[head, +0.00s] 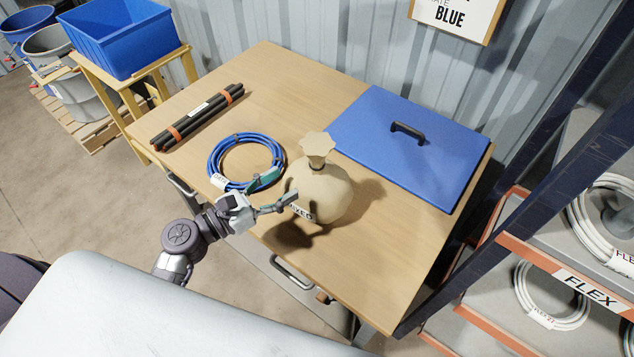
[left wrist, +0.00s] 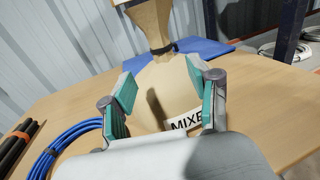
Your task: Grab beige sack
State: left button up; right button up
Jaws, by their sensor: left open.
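The beige sack (head: 322,192) stands upright on the wooden table (head: 385,265), with a tied neck, a flared top and a label at its lower front. In the left wrist view the sack (left wrist: 160,80) fills the middle, its label reading "MIXE" and the rest hidden by my gripper. My left gripper (head: 274,190) is open at the sack's left front side. In the left wrist view its teal-padded fingers (left wrist: 162,92) stand apart, one on each side of the sack's body. I cannot tell whether they touch it. My right gripper is not in view.
A blue cable coil (head: 247,137) lies just left of the sack. A bundle of black rods (head: 199,117) lies farther left. A blue lid with a black handle (head: 400,145) lies behind right. A shelf with white coils (head: 540,290) stands at the right.

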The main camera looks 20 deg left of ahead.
aim_at(311, 169)
pick_arm(q)
jog(key=x, duration=0.4)
jog(key=shift+w+p, duration=0.1)
jog(key=shift+p, duration=0.3)
jog(key=p+x, duration=0.1)
jog(key=x, duration=0.3)
jog(key=shift+w+d+f+p, duration=0.1)
jog(key=shift+w+d+p, duration=0.1)
jog(key=shift+d+p, duration=0.15)
jog(key=shift+w+d+f, duration=0.15)
jog(key=shift+w+d, duration=0.15)
jog(key=shift+w, duration=0.1)
jog(key=shift+s, duration=0.1)
grip_shut()
jog(key=shift+a+r, duration=0.1)
jog(key=shift+r, duration=0.1)
